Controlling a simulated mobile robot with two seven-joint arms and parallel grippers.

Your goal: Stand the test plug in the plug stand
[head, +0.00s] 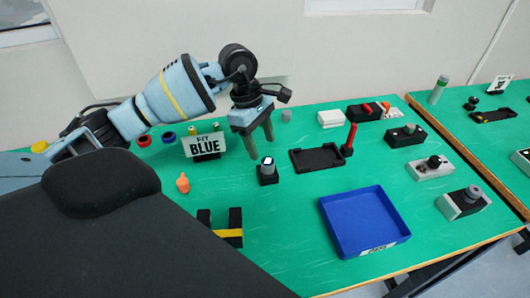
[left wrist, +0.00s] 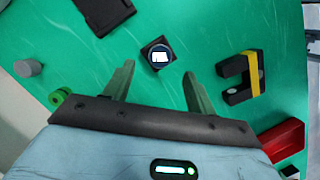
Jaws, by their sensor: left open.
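A small black square block (head: 268,178), which looks like the plug stand, sits on the green table. A dark round piece with a white-marked top (head: 268,161), which looks like the test plug, stands upright in it. In the left wrist view the round piece (left wrist: 160,57) sits within the block's square outline. My left gripper (head: 261,148) is open and empty, pointing down just above and behind the block. In the left wrist view its fingertips (left wrist: 158,72) are spread to either side, apart from the piece. My right gripper is not in view.
A blue bin (head: 345,221) is at front right. A "KIT BLUE" sign (head: 204,145), an orange piece (head: 183,183) and a yellow-banded black bracket (head: 235,222) stand left and front. Several devices line the right.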

